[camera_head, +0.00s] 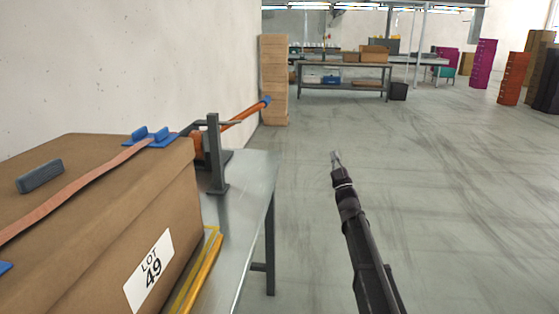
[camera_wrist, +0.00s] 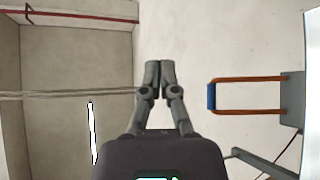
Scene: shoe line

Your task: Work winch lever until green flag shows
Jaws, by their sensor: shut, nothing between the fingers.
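The winch lever (camera_head: 243,114) is an orange bar with a blue grip at its end, rising to the right from the winch at the far end of the table. In the wrist view the lever (camera_wrist: 247,96) shows as an orange frame with a blue crossbar, right of my gripper and apart from it. My gripper (camera_head: 335,156) is shut and empty, over the open floor to the right of the table. It also shows in the wrist view (camera_wrist: 158,66). An orange strap (camera_head: 75,190) runs from the winch over a cardboard box. I see no green flag in either view.
The large cardboard box (camera_head: 150,215) labelled LOT 49 fills the left of the metal table (camera_head: 250,190). A grey upright post (camera_head: 214,150) stands beside the winch. A stack of cartons (camera_head: 273,80) stands behind by the wall.

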